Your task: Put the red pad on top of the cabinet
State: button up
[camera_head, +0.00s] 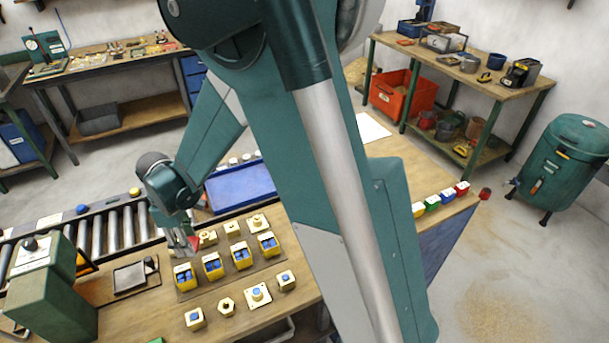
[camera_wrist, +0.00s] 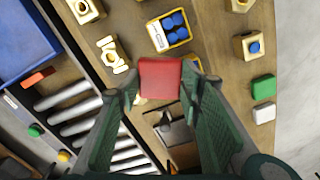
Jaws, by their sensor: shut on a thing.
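The red pad (camera_wrist: 160,78) shows as a red square between the fingertips in the wrist view. My gripper (camera_wrist: 160,90) is shut on it with green fingers at its left and right sides. A green cabinet-like housing (camera_head: 55,300) with a dark knob on top stands at the lower left. I cannot tell for sure whether it is the cabinet.
Yellow boxes with blue pieces (camera_head: 213,266) and brass parts (camera_head: 227,306) stand on the workbench. A roller conveyor (camera_head: 115,228) and a blue tray (camera_head: 240,187) lie behind. A grey plate (camera_head: 130,277) lies near the housing. Coloured blocks (camera_head: 433,202) line the right edge.

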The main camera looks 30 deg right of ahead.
jog(key=w+d+r+m+p, duration=0.1)
jog(key=w+d+r+m, duration=0.2)
jog(key=d, duration=1.1)
jog(key=w+d+m+p, duration=0.2)
jog(key=w+d+m, duration=0.15)
jog(key=d, duration=1.15)
jog(key=s+d+r+m+p, duration=0.1)
jog(key=s+d+m, duration=0.1)
jog(key=d, duration=1.3)
jog(key=s+d+r+m+p, duration=0.1)
jog(key=s+d+r+m, duration=0.1)
jog(key=d, duration=1.2)
jog(key=shift+s+d+m, duration=0.4)
jog(key=shift+s+m, duration=0.05)
jog(key=shift+m, duration=0.8)
jog(key=shift+f, duration=2.9)
jog(key=shift+f, duration=0.1)
jog(key=shift+f, duration=2)
